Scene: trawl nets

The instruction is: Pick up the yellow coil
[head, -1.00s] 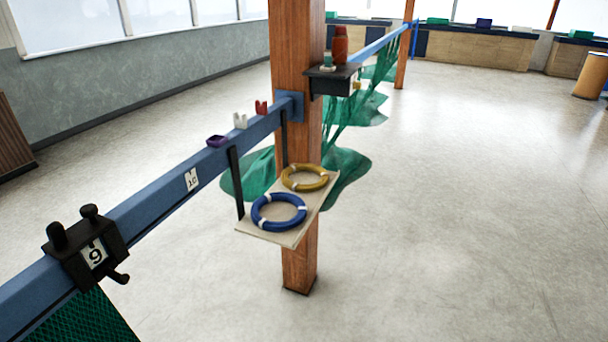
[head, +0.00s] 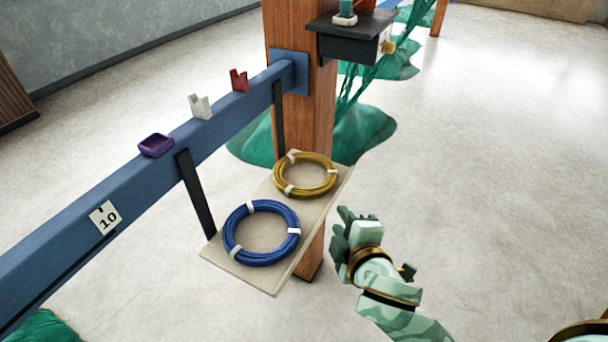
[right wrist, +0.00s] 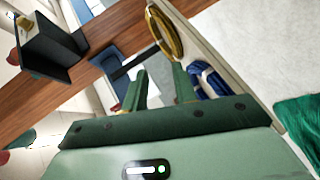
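The yellow coil (head: 315,193) is a ring bound with white bands. It lies flat at the far end of a small pale shelf (head: 238,274), beside the wooden post. It also shows at the top of the right wrist view (right wrist: 156,33). My right gripper (head: 350,222) is to the right of the shelf and apart from the coil. In the right wrist view its two fingers (right wrist: 160,88) stand apart with nothing held between them. My left gripper is not in view.
A blue coil (head: 232,228) lies on the shelf's near end. A blue rail (head: 140,188), a wooden post (head: 300,110) and dark hanging straps (head: 196,195) border the shelf. A dark box (head: 350,47) juts out above. Open floor (head: 490,150) lies to the right.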

